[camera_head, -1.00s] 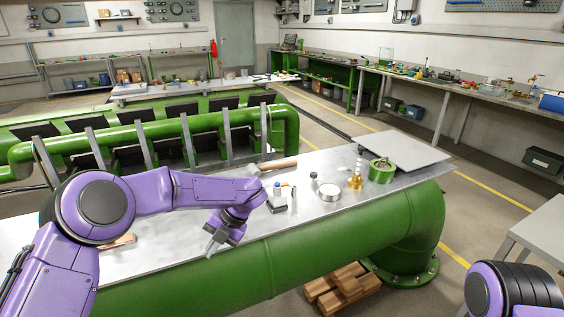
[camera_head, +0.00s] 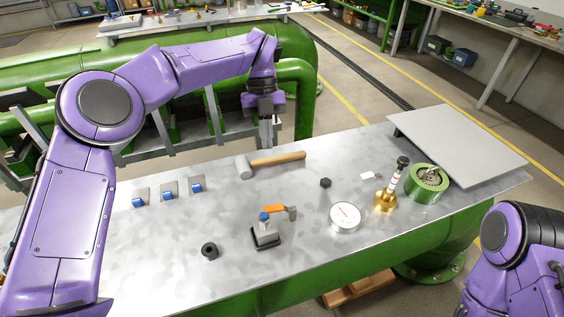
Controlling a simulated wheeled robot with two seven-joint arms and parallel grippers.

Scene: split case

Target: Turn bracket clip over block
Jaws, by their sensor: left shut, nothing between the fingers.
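A small dark block (camera_head: 266,241) stands on the metal bench top near the front middle. A grey upright piece with a blue top (camera_head: 264,221) sits on it, and an orange-handled piece (camera_head: 275,208) shows right behind. Three small grey plates with blue parts (camera_head: 167,194) lie in a row further left. I cannot tell which of these is the bracket clip. My left gripper (camera_head: 269,142) points down at the bench's back edge, behind the mallet. It is shut and empty, well apart from the block. My right gripper is out of view.
A wooden-handled mallet (camera_head: 277,159) lies near the back edge. A black ring (camera_head: 209,250) is at the front left. A round gauge (camera_head: 345,216), brass fitting (camera_head: 385,199), green flanged part (camera_head: 427,184) and flat grey plate (camera_head: 460,148) occupy the right side.

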